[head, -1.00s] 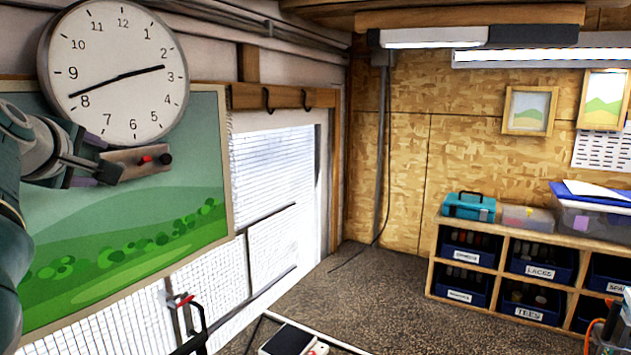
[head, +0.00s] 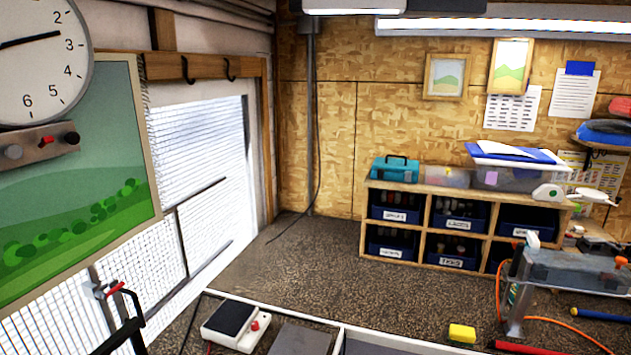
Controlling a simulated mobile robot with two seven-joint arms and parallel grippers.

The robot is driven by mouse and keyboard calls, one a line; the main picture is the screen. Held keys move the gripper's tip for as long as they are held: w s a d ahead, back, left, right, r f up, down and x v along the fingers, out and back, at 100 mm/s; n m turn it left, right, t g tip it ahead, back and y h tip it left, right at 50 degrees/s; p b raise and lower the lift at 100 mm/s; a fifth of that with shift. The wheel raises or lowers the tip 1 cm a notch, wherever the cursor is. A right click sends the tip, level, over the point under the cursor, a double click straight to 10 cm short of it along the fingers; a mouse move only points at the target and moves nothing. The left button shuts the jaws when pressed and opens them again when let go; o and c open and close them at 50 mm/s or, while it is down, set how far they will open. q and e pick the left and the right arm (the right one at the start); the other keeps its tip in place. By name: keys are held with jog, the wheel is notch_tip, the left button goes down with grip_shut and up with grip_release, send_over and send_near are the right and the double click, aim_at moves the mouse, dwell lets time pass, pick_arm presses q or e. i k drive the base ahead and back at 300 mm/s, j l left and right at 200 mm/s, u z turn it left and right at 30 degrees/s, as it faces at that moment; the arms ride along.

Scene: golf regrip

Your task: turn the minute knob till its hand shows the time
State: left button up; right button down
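The wall clock (head: 30,85) is at the upper left of the head view, cut off by the picture's left and top edges. A dark hand (head: 30,41) points between the 2 and the 3; the clock's left part is out of view. Below the face is a brown knob panel (head: 28,156). It has a grey knob (head: 12,152) at left, a small red part (head: 44,141) in the middle and a black knob (head: 72,138) at right. Which is the minute knob I cannot tell.
A green landscape board (head: 80,215) hangs behind the panel. A black and white device (head: 235,322) with a red knob lies at the front. A wooden shelf (head: 365,220) with blue bins stands at the back. A yellow block (head: 462,333) lies front right. The middle floor area is clear.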

aim_at(72, 138)
jog(key=u, duration=1.4)
jog(key=i+l, duration=0.05)
jog(key=l, duration=0.05)
